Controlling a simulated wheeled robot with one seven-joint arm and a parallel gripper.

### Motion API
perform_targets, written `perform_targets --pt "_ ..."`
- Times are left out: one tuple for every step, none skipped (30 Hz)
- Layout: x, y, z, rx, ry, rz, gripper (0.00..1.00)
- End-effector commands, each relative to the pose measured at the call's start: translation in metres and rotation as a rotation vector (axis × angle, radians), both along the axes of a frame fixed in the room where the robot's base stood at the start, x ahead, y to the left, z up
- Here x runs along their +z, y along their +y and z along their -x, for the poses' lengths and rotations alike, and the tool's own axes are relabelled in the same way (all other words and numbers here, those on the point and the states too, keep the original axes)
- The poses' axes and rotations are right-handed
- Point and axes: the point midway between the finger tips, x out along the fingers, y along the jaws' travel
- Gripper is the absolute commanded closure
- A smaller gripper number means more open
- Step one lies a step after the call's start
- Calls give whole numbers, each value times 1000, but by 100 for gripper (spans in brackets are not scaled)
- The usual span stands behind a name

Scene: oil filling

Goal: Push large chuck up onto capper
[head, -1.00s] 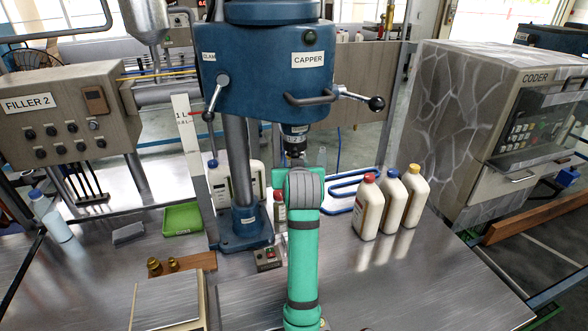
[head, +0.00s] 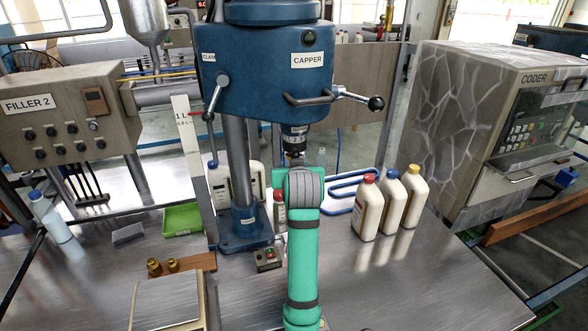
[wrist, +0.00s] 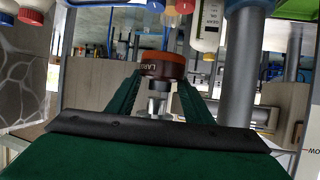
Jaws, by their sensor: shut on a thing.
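The large chuck (wrist: 163,68), dark brown with an orange-red rim and a label starting "LAR", sits between the fingertips of my gripper (wrist: 160,78) in the wrist view. My gripper is shut on it. A silver shaft (wrist: 157,104) shows in line with the chuck, on the side away from the orange rim. I cannot tell whether the two touch. In the head view the blue capper (head: 265,85) stands over my gripper, with its dark spindle (head: 295,132) pointing down just above my wrist. My wrist hides the fingertips there.
White bottles (head: 392,195) with coloured caps stand to the right of my arm. The capper's column (head: 237,150) is close on the left. A small red-and-green button box (head: 268,258) sits in front of its base. A scale (head: 167,300) stands at the front left.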

Motion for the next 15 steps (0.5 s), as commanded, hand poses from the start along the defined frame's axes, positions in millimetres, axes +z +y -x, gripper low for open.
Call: perform_targets --pt "20 1 -6 -1 -39 -2 86" --pt "21 1 -6 -1 -39 -2 86" --pt "21 1 -7 -1 -39 -2 86" --pt "21 1 -7 -1 -39 -2 86" --pt "21 1 -7 -2 -39 -1 86" --pt "21 1 -7 -2 -39 -1 86" --pt "22 1 -7 -2 -39 -1 86" --pt "22 1 -7 -2 -39 -1 86" --pt "22 1 -7 -2 -39 -1 86" --pt "22 1 -7 -2 -39 -1 86" --pt "22 1 -7 -2 -39 -1 86" --pt "23 0 -7 -2 -39 -1 86" --pt "23 0 -7 -2 -39 -1 86" --pt "23 0 -7 -2 -39 -1 86" --pt "23 0 -8 -2 -39 -1 86"
